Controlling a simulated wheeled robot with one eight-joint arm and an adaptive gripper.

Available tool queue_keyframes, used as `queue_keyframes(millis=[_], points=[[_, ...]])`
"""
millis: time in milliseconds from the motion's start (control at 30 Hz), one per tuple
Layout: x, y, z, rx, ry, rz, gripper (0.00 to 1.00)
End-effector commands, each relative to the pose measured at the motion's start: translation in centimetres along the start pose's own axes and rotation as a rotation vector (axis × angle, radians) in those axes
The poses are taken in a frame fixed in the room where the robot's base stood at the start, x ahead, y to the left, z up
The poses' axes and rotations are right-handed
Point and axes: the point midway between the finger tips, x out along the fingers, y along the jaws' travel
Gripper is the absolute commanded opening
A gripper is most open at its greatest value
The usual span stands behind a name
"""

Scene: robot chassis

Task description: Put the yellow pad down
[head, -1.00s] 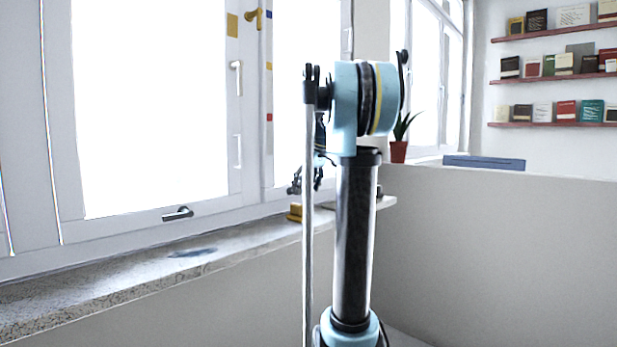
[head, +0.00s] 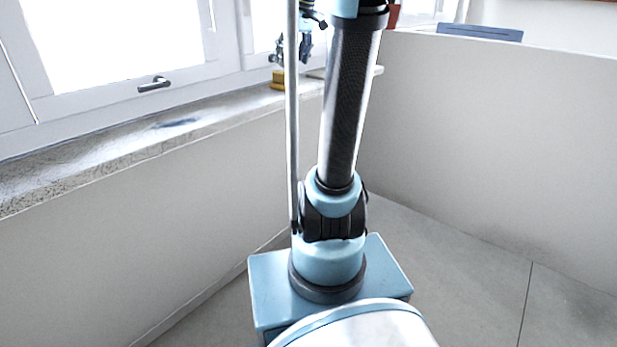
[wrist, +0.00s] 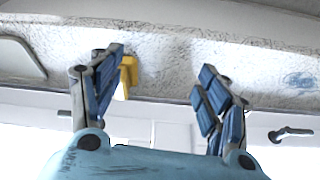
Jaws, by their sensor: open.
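The yellow pad (head: 278,80) rests on the stone window sill (head: 110,145), toward its far end, partly hidden behind the thin rod of my arm. In the wrist view the pad (wrist: 128,76) shows beside the left finger, which overlaps part of it; I cannot tell whether they touch. The sill (wrist: 160,55) runs across the top of that view. My gripper (wrist: 163,78) is open, its blue-padded fingers spread wide with nothing between them. In the head view my gripper (head: 290,48) is small and just above the pad, partly hidden by my arm.
The window with its handle (head: 154,84) stands behind the sill. A dark smudge (head: 178,123) marks the otherwise bare near stretch of sill. A low grey wall (head: 480,140) closes off the right, with a blue panel (head: 480,32) beyond it. Open floor lies right of my base.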

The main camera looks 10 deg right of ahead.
Motion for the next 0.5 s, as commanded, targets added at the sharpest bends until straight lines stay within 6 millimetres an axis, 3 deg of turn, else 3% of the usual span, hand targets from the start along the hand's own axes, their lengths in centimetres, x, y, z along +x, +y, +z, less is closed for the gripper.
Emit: queue_keyframes(millis=[33,200,500], points=[[0.8,-1.3,2.0,0.021,-0.01,0.005,0.69],[3.8,-4.8,8.1,0.106,-0.042,0.026,0.69],[10.1,-9.9,19.3,0.255,-0.09,0.074,0.69]])
